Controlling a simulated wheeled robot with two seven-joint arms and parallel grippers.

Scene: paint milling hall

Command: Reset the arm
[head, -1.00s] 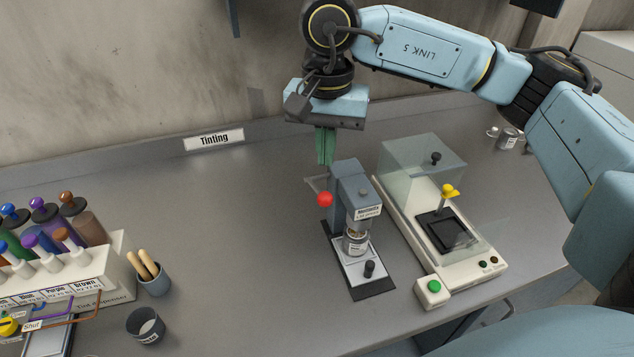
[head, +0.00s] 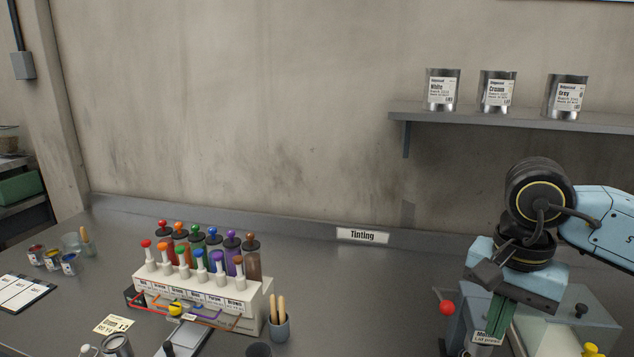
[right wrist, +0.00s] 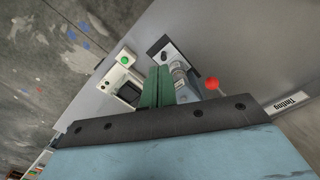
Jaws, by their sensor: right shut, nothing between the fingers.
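My right gripper (head: 497,322) is at the lower right of the head view, in front of the lid press (head: 455,328) and hiding much of it. Its green fingers are together with nothing between them. In the right wrist view the shut fingers (right wrist: 158,86) point toward the lid press (right wrist: 178,62), with its red knob (right wrist: 212,83) to their right. I cannot tell from these views how far above the press the fingers are. My left gripper is in no frame.
The tint dispenser (head: 195,300) with several coloured bottles stands left of centre on the bench. A cup of sticks (head: 279,328) is beside it. A clear-hooded device (head: 570,318) stands right of the press. A wall shelf (head: 520,119) carries three cans. Bare bench lies between cup and press.

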